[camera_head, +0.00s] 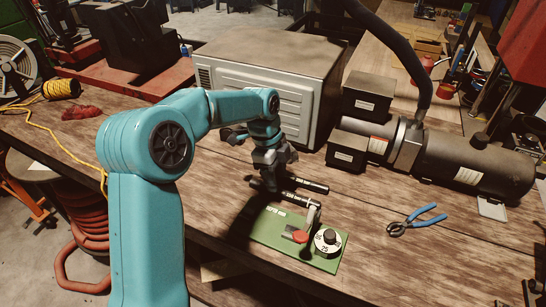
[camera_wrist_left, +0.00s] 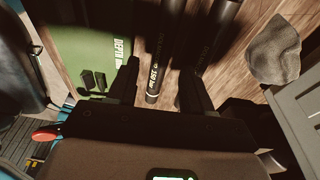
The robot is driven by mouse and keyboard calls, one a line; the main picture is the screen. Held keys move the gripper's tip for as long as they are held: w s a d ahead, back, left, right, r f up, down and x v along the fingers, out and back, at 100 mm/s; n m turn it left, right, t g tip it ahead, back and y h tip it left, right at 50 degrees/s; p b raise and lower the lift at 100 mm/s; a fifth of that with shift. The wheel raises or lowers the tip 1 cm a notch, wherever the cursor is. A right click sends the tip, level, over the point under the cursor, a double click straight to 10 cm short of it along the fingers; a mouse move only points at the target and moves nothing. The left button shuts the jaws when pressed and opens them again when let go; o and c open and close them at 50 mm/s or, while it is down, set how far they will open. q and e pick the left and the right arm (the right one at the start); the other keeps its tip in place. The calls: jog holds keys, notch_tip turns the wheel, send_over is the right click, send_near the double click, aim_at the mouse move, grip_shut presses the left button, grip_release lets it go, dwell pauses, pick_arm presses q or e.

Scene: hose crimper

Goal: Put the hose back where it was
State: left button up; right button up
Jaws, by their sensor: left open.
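Two short black hoses lie side by side on the wooden workbench. The nearer hose (camera_head: 298,200) is beside the green crimper base, and the farther hose (camera_head: 308,185) is just behind it. My left gripper (camera_head: 268,184) is low over their left ends. In the left wrist view its fingers (camera_wrist_left: 158,72) are open, with one printed black hose (camera_wrist_left: 155,82) between them, not gripped. The other hose (camera_wrist_left: 212,35) lies to the right of that one. The green crimper base (camera_head: 272,228) carries a dial (camera_head: 327,241), a lever and a red part. My right gripper is not seen.
Blue-handled pliers (camera_head: 420,219) lie to the right of the crimper. A large dark motor-like cylinder (camera_head: 470,165) and a grey metal box (camera_head: 262,65) stand behind. A grey rag (camera_wrist_left: 274,50) lies near the hoses. The bench front is mostly clear.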

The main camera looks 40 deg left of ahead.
pick_arm(q)
notch_tip(320, 180, up, 8)
jog(key=a, duration=0.1)
jog(key=shift+f, duration=0.25)
jog(key=shift+a+f, duration=0.1)
jog(key=shift+s, duration=0.1)
